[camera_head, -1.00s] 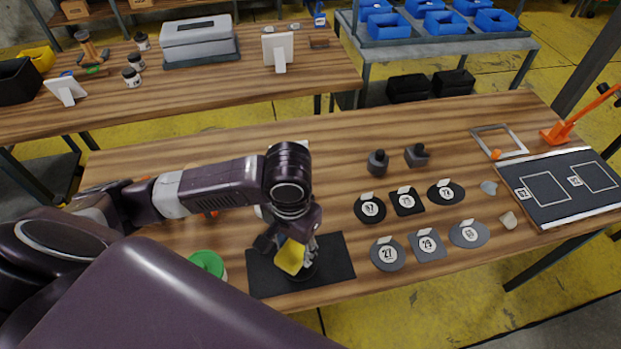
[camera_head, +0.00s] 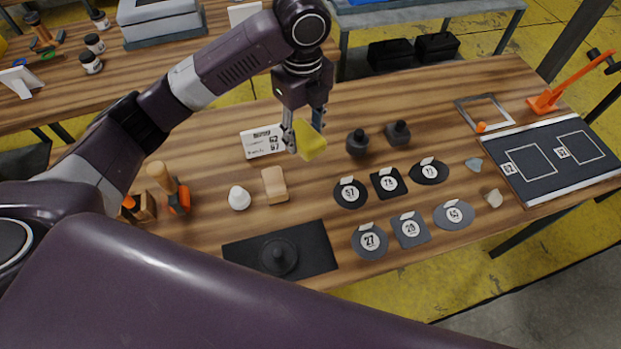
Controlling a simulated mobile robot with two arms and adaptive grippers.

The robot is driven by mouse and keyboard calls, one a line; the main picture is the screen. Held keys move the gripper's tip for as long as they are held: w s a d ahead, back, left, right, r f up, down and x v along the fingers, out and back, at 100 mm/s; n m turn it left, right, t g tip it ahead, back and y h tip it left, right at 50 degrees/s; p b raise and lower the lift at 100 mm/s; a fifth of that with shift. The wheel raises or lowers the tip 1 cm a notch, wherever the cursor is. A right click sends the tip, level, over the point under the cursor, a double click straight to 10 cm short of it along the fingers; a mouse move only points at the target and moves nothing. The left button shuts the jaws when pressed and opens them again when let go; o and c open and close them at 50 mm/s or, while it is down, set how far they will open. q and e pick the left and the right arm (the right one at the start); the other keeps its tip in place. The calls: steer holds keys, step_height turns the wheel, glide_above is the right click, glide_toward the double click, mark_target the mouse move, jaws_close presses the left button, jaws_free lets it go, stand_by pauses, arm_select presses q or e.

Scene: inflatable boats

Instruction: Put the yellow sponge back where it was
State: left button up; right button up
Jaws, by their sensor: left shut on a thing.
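The yellow sponge (camera_head: 312,144) is held between the fingers of my left gripper (camera_head: 304,130). The gripper points down and holds the sponge tilted, apparently above the wooden table (camera_head: 225,160). In the picture it shows between a white label card (camera_head: 263,142) and a dark knobbed piece (camera_head: 358,143). A black mat (camera_head: 318,246) lies at the near edge with a dark round knobbed piece (camera_head: 278,254) on it. My right gripper is not in view.
A tan block (camera_head: 275,185), a white cone-like piece (camera_head: 239,198) and an orange-and-wood tool (camera_head: 178,195) stand left of centre. Several numbered dark patches, such as one marked 27 (camera_head: 370,241), lie to the right. A dark board (camera_head: 555,160) lies at the far right.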

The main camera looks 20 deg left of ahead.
mark_target(311, 128)
arm_select(q)
steer(key=r+m, duration=0.1)
steer(key=w+r+m, duration=0.1)
steer(key=m, duration=0.1)
steer(key=shift+w+d, duration=0.15)
steer(key=shift+d, duration=0.2)
steer(key=shift+w+r+m, duration=0.15)
steer(key=shift+r+m, duration=0.15)
steer(key=shift+m, duration=0.1)
steer(key=shift+w+d, duration=0.1)
steer(key=shift+m, duration=0.3)
step_height(311, 128, down, 14)
steer(key=shift+f+p, duration=0.25)
steer(key=shift+p, duration=0.7)
step_height(311, 128, down, 5)
steer(key=shift+r+p, duration=0.1)
steer(key=shift+p, duration=0.2)
steer(key=shift+f, duration=0.2)
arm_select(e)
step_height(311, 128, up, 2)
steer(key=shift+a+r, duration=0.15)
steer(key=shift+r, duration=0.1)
arm_select(q)
steer(key=shift+f, duration=0.15)
steer(key=o, duration=1.1)
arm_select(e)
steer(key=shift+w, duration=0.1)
